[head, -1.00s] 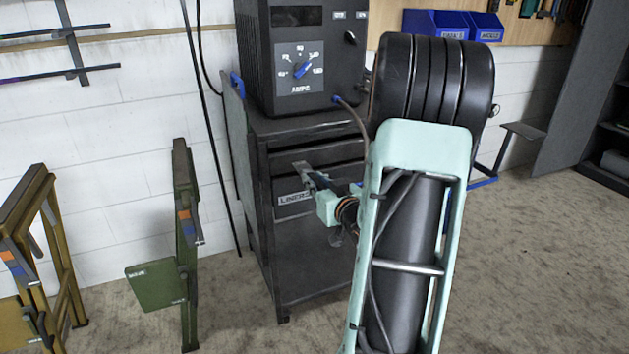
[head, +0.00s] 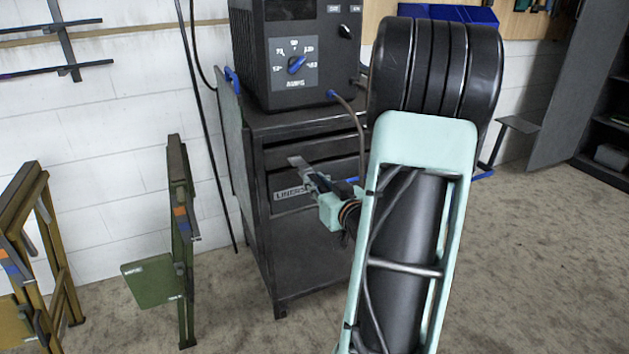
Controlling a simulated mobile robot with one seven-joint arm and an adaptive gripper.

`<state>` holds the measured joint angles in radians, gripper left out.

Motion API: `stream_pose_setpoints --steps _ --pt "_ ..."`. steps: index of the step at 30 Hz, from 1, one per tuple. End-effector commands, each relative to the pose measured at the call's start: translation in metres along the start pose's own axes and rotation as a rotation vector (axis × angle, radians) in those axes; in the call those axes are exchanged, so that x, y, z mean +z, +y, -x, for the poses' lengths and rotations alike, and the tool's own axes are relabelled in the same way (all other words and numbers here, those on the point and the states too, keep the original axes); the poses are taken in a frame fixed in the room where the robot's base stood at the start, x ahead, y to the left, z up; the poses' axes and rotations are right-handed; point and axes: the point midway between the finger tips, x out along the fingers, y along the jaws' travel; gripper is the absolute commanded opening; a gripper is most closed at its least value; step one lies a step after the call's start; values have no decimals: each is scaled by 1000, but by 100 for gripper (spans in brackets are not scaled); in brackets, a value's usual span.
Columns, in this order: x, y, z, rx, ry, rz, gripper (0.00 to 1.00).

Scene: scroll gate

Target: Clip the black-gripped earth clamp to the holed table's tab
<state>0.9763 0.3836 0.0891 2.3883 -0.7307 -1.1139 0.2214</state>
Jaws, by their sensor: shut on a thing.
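My gripper (head: 316,187) is in front of the dark cabinet, pointing up and left, partly hidden behind my own arm. It is shut on a small clamp with a flat grey metal end (head: 298,162), which sticks out past the fingertips. The clamp's grip colour is too small to make out. The clamp is in the air, apart from the stands at left. A green folding stand (head: 180,240) with a low flat plate (head: 152,281) is left of the cabinet. A yellow stand (head: 32,215) is at the far left. I cannot make out holes in either top.
A black welding machine (head: 293,75) with an amps dial sits on the dark cabinet (head: 316,255). A cable (head: 356,130) runs down from it near my arm. A dark cable hangs along the white wall. Floor is clear between the green stand and the cabinet.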

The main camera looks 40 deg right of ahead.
Motion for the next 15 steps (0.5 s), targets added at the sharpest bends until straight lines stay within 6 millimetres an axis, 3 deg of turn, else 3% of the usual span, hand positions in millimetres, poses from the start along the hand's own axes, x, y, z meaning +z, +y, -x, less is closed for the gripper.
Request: stream_pose_setpoints --steps 15 --pt "1 0 18 0 3 1 0"
